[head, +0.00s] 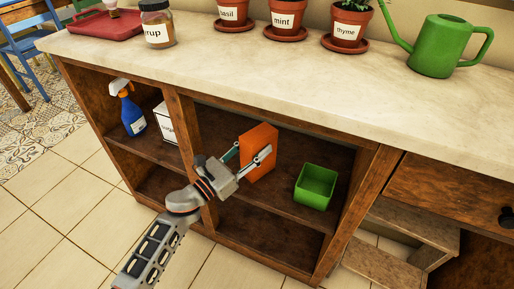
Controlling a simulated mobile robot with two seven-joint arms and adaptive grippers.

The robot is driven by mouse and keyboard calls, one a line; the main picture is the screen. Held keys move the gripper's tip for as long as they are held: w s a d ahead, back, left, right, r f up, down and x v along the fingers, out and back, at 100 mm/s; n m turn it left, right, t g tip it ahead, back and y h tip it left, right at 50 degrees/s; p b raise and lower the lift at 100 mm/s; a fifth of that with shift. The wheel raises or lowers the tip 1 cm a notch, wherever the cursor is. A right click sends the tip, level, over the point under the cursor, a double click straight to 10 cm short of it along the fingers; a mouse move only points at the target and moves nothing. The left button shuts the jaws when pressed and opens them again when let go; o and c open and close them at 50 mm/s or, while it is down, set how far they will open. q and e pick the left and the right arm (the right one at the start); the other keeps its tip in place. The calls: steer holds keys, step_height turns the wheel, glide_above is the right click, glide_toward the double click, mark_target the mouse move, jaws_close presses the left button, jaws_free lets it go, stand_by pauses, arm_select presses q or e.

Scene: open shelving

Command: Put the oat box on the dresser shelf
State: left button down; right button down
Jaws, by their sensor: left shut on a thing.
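The orange box (262,140), likely the oat box, is upright and slightly tilted in the middle bay of the wooden dresser (183,115). No label on it can be read from here. My left gripper (249,156) is shut on the box, with fingers on either side of it. The box is at the shelf (280,200) of that bay; I cannot tell whether its bottom touches the board. My right gripper is not in view.
A green square bin (316,187) sits on the same shelf, right of the box. A blue spray bottle (131,112) and a white box (166,122) stand in the left bay. Potted herbs, a syrup jar (157,24) and a green watering can (437,48) stand on the countertop.

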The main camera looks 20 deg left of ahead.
arm_select(q)
steer(key=shift+r, duration=0.3)
steer(key=shift+f, duration=0.3)
steer(key=c, duration=1.6)
jaws_free()
steer(key=shift+f, duration=0.1)
steer(key=shift+c, duration=0.2)
steer(key=o, duration=0.3)
steer(key=shift+r, duration=0.2)
